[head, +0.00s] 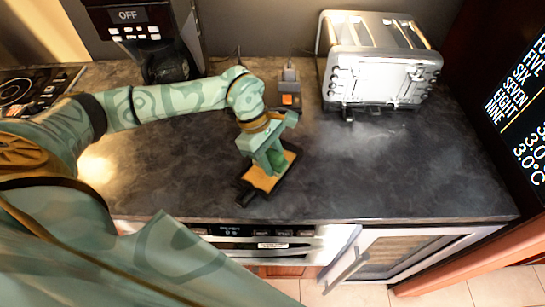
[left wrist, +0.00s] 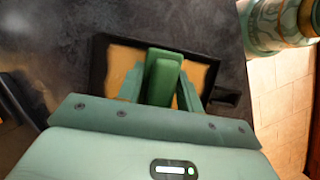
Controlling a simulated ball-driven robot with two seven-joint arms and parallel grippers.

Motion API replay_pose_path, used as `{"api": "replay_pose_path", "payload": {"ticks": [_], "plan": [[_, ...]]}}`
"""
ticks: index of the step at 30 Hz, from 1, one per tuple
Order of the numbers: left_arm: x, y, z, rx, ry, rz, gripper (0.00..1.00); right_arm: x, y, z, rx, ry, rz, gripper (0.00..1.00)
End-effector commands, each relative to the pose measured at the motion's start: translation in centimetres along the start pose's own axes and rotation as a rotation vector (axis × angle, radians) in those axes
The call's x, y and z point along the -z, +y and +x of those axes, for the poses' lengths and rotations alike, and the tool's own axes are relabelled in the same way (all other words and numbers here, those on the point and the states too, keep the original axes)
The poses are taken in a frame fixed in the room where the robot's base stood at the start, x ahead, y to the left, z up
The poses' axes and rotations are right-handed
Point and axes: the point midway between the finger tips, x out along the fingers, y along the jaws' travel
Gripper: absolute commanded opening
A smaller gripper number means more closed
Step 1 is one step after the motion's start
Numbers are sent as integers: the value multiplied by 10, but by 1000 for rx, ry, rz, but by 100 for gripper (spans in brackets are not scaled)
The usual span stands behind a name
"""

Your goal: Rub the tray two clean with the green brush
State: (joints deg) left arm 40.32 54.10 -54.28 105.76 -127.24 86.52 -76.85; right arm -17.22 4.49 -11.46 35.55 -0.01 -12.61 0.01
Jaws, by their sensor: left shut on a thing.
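The tray (head: 258,180) lies flat on the dark counter, with a black rim and an orange-yellow inside; it also shows in the left wrist view (left wrist: 200,72). The green brush (left wrist: 163,79) stands between the fingers of my left gripper (left wrist: 160,92), over the middle of the tray. In the head view my left gripper (head: 269,160) points down at the tray, shut on the brush. The brush's underside is hidden, so I cannot tell whether it touches the tray. My right gripper is not in view.
A silver toaster (head: 378,62) stands at the back right. A small dark device with an orange face (head: 290,99) sits behind my gripper. A black coffee machine (head: 150,40) is at the back left. The counter (head: 390,170) right of the tray is clear up to its front edge.

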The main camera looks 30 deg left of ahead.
Motion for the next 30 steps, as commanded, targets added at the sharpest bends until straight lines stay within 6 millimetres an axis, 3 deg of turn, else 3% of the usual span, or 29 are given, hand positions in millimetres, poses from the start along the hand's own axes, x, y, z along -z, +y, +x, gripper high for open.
{"api": "replay_pose_path", "payload": {"ticks": [13, 21, 30], "plan": [[1, -1, 3, 4, 0, 0, 7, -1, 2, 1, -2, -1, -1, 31], [1, 13, 3, 2, 1, 1, 7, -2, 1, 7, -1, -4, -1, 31], [1, 14, 1, 3, 2, 0, 7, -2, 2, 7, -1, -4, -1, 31]]}}
